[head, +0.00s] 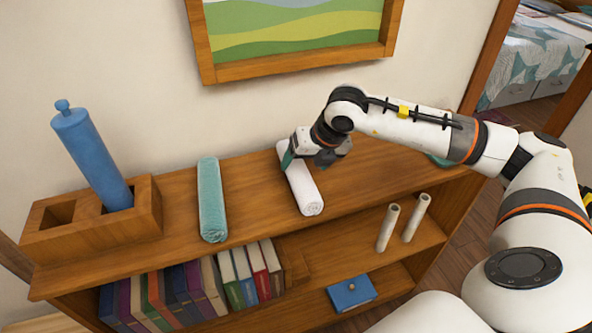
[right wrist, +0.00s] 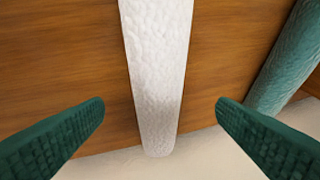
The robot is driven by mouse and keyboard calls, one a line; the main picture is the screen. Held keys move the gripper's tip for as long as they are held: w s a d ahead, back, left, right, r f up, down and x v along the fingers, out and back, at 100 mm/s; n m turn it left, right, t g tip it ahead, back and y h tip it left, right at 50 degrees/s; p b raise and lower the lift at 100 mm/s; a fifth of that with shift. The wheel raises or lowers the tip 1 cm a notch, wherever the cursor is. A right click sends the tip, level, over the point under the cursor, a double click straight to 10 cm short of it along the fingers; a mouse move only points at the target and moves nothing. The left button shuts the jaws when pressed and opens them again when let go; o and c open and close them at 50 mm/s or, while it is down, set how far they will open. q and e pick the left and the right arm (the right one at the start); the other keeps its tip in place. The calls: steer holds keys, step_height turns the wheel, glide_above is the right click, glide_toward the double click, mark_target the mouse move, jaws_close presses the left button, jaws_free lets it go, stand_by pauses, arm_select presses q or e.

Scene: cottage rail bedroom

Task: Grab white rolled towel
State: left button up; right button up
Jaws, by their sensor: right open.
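The white rolled towel (head: 304,189) lies on the wooden shelf top, its rolled end toward the front edge. My right gripper (head: 289,158) is over the towel's far part, which it partly hides in the head view. In the right wrist view the white towel (right wrist: 158,75) runs between the two green fingers of the right gripper (right wrist: 160,112). The fingers are open, with a gap on both sides of the towel. My left gripper is not in view.
A teal rolled towel (head: 211,200) lies to the left; it also shows in the right wrist view (right wrist: 288,62). A wooden box (head: 92,228) holding a blue cylinder (head: 92,155) stands farther left. Books (head: 190,288), pale rolls (head: 388,227) and a blue box (head: 351,293) are below. A framed picture hangs behind.

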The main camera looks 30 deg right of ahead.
mark_target(301, 168)
steer(key=p+x, duration=0.2)
steer(key=x, duration=0.3)
steer(key=shift+w+d+r, duration=0.1)
steer(key=shift+w, duration=0.05)
steer(key=shift+w+f, duration=0.1)
steer(key=shift+f, duration=0.15)
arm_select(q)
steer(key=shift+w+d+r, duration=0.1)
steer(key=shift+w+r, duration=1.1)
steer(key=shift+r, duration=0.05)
arm_select(e)
steer(key=shift+c, duration=0.9)
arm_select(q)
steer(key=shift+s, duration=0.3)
arm_select(e)
steer(key=c, duration=0.9)
